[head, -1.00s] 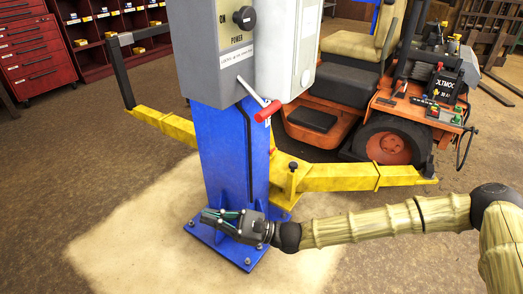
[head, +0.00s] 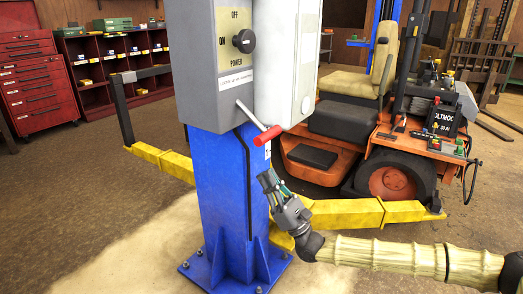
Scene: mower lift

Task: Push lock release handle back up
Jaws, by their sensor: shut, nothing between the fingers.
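The lock release handle (head: 252,121) is a thin metal rod with a red grip (head: 268,135) at its end. It comes out below the grey control box (head: 209,105) on the blue lift column (head: 222,190) and slants down to the right. My gripper (head: 266,178) is in front of the right side of the column, below the red grip and pointing up toward it. Its fingers are shut and empty, with a visible gap between them and the grip.
Yellow lift arms (head: 160,160) extend to both sides of the column. An orange mower (head: 385,160) with a tan seat stands behind on the right. A red tool cabinet (head: 40,75) and shelves (head: 110,62) stand at the back left. The floor at left is open.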

